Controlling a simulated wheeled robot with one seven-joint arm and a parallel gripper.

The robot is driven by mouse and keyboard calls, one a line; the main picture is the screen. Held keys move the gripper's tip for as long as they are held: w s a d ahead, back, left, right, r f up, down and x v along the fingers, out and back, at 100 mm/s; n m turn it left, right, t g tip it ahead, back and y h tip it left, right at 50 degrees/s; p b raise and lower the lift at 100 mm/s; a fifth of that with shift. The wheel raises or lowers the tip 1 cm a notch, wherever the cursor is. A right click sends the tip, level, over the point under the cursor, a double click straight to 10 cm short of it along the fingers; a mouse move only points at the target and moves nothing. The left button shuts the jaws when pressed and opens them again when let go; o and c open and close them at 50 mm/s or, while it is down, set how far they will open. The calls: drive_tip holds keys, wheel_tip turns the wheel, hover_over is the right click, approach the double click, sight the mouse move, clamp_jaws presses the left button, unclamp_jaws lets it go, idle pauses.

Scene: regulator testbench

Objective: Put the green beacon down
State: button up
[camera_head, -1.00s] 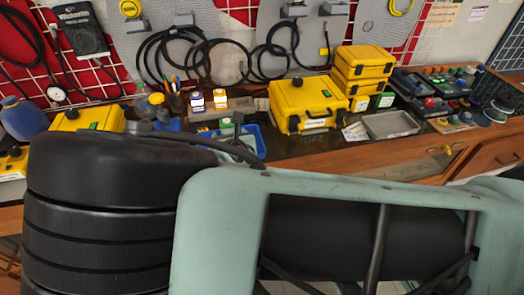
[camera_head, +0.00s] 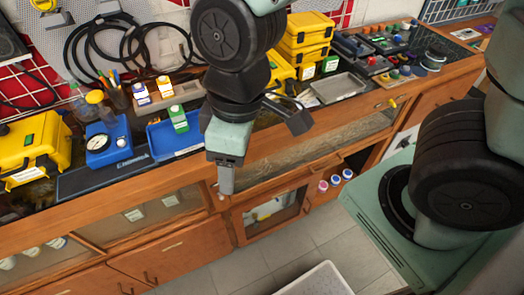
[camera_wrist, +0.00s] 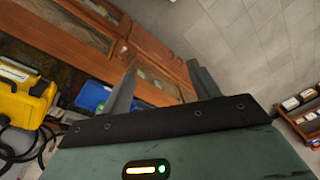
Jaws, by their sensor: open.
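A small green bottle-like thing with a pale top (camera_head: 179,118) stands in the blue tray (camera_head: 186,151) on the bench in the head view; it is the likeliest green beacon, but I cannot be sure. My gripper (camera_head: 264,160) is to the right of this tray, over the bench's front edge. Its fingers are spread, and nothing shows between them in the wrist view (camera_wrist: 162,66).
A blue gauge box (camera_head: 109,142) and a yellow case (camera_head: 35,148) stand left of the tray. Two small bottles stand behind it. Stacked yellow cases (camera_head: 306,40) and a grey tray (camera_head: 338,88) are to the right. The tiled floor (camera_head: 305,240) in front is partly clear.

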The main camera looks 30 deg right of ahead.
drive_tip(key=s+d+r+m, duration=0.1)
drive_tip(key=s+d+r+m+h, duration=0.1)
drive_tip(key=s+d, duration=0.1)
drive_tip(key=shift+s+d+r+m, duration=0.2)
drive_tip(key=shift+s+r+m, duration=0.1)
drive_tip(key=shift+r, duration=0.1)
drive_tip(key=shift+f, duration=0.1)
drive_tip(key=shift+w+f+b, duration=0.1)
drive_tip(key=shift+f+b, duration=0.7)
drive_tip(key=shift+b, duration=0.1)
